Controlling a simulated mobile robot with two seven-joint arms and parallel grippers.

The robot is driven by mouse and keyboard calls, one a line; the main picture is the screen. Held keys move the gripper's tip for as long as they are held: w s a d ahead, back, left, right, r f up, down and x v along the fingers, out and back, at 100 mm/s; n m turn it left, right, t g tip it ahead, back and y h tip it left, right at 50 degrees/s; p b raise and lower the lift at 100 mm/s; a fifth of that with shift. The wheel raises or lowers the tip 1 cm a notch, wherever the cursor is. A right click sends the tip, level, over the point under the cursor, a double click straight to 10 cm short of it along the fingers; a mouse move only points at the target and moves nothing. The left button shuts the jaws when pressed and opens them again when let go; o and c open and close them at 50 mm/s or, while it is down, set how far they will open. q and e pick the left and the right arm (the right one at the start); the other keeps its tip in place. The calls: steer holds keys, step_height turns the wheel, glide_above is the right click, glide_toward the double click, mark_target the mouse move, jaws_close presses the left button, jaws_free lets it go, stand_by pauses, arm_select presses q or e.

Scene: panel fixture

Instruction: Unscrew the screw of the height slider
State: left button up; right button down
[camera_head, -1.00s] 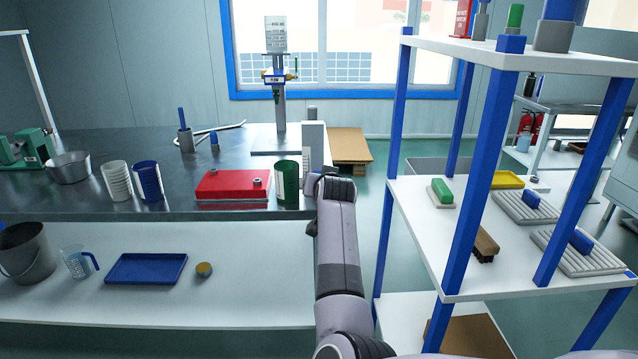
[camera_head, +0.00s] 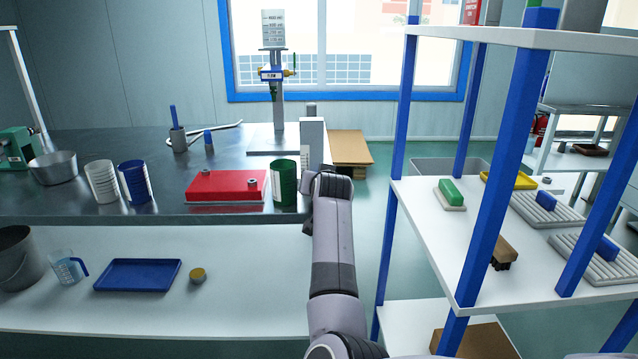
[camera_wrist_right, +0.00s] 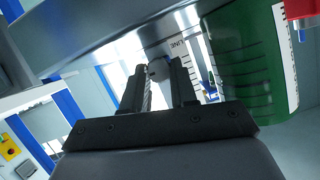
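The height gauge stand has an upright grey column (camera_head: 279,108) at the back of the bench. My left gripper is out of view.
A green cup (camera_head: 284,184) and white upright box (camera_head: 312,143) stand close to my right wrist. A red block (camera_head: 226,187) lies left of them. A shelf with blue posts (camera_head: 396,140) stands to the right. Bench space before the column is fairly clear.

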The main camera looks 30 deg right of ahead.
steer(key=shift+a+r+n+h+p, duration=0.1)
steer(key=shift+r+n+h+p, duration=0.3)
steer(key=shift+p, duration=0.9)
steer(key=shift+f+n+g+p, duration=0.25)
steer(key=shift+n+g+p, duration=0.2)
steer(key=shift+p, duration=0.25)
steer(key=shift+w+n+h, duration=0.1)
steer(key=shift+n+h, duration=0.2)
steer(key=shift+n, duration=0.05)
steer(key=shift+a+f+n+g+h, duration=0.1)
steer(key=shift+f+n+g+h, duration=0.15)
steer(key=shift+n+h, duration=0.3)
steer(key=shift+n, duration=0.45)
steer(key=shift+h, duration=0.25)
steer(key=c, duration=0.9)
jaws_free()
steer(key=shift+w, duration=0.1)
